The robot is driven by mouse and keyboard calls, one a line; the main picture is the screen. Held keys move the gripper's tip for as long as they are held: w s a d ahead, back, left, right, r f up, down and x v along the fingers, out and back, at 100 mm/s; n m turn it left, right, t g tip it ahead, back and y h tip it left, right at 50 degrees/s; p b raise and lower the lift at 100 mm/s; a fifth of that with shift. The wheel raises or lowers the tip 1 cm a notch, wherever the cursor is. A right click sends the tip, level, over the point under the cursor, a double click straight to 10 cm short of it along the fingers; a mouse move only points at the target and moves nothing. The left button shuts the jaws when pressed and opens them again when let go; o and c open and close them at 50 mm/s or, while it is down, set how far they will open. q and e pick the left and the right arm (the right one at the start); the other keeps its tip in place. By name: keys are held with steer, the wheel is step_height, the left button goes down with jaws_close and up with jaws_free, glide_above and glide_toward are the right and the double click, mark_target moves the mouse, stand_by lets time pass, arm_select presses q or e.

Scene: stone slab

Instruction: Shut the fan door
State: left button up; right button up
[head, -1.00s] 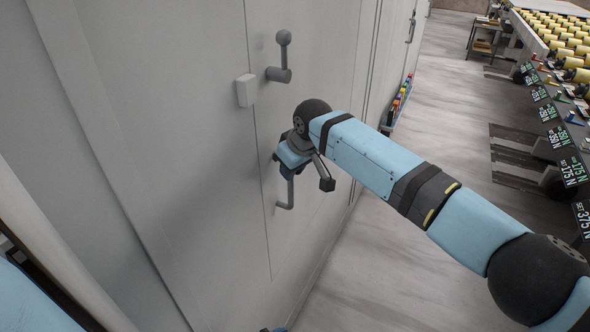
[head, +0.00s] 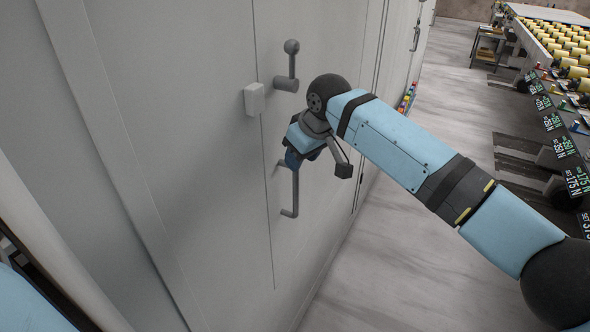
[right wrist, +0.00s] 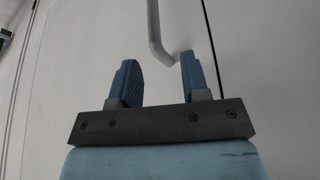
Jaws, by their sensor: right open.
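The fan door (head: 312,225) is a pale grey panel in the grey cabinet wall, and its face looks flush with the wall. It carries a grey bar handle (head: 295,195) and, above it, a lever latch (head: 291,68) with a round knob. My right gripper (head: 290,160) is at the upper part of the bar handle and partly hides it. In the right wrist view the blue fingers (right wrist: 158,80) are apart, with the end of the bar handle (right wrist: 155,30) ahead of the gap. I cannot tell whether they touch it. My left gripper is out of view.
A small white box (head: 254,99) sits on the wall left of the latch. Grey floor (head: 440,120) is open to the right of the cabinet. A conveyor with yellow rollers (head: 565,45) and a row of green-lettered displays (head: 557,148) stand farther right.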

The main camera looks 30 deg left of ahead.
steer(key=v, duration=0.6)
steer(key=shift+r, duration=0.1)
stand_by(0.3)
